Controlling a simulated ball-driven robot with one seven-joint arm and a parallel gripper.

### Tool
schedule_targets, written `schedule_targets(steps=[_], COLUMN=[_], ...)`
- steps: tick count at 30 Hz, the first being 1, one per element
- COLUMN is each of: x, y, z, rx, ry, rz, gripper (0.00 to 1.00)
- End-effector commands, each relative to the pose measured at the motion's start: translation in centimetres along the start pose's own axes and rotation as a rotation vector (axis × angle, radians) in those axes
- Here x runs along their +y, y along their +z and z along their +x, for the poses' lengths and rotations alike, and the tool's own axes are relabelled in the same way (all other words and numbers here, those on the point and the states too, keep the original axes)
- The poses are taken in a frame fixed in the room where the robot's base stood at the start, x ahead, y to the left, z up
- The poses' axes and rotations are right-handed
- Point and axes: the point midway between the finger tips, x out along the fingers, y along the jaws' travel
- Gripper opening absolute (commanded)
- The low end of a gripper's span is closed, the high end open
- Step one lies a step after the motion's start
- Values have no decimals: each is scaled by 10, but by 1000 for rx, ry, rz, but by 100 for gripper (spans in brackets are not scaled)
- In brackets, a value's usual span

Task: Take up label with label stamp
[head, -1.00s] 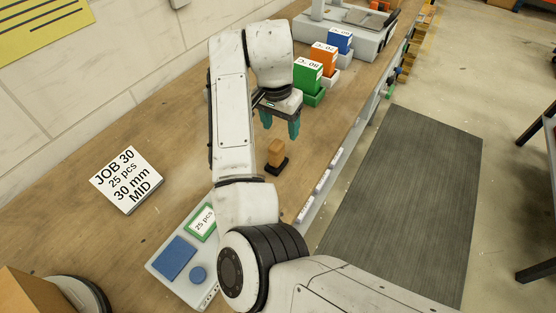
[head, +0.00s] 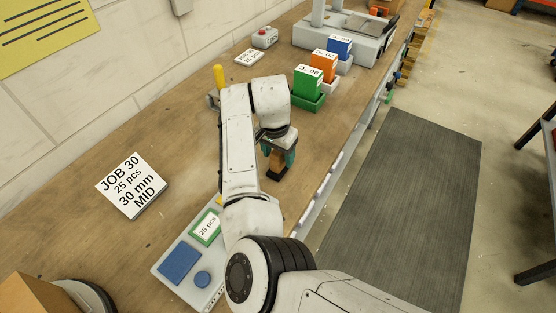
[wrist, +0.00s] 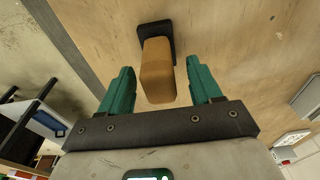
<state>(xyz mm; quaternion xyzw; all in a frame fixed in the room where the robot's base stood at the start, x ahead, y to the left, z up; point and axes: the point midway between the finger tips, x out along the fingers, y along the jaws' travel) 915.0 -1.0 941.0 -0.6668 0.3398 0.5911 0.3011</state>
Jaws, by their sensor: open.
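The label stamp has a brown wooden handle and a dark base. In the head view the stamp (head: 277,162) stands upright on the bench, partly hidden by my gripper (head: 279,152). In the wrist view the stamp's handle (wrist: 157,72) lies between the green fingers of my gripper (wrist: 160,82), with a gap on each side. The gripper is open and holds nothing. A white label with "25 pcs" (head: 208,226) shows on a green-framed plate of the grey panel at the lower left.
The grey panel (head: 166,287) has a blue pad and a blue round button. A white job card (head: 132,186) lies to the left. Green, orange and blue boxes (head: 308,82) stand in holders behind the gripper. A rail with small white labels (head: 321,196) runs along the bench's right edge.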

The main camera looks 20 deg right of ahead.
Motion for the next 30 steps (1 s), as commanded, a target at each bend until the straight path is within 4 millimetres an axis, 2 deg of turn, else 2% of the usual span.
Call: schedule_targets(steps=[3,10,30], x=[1,0,0], y=[0,0,0], z=[8,8,7], rx=[-1,0,1], ry=[1,0,-1], rz=[0,0,0], gripper=[64,63,0])
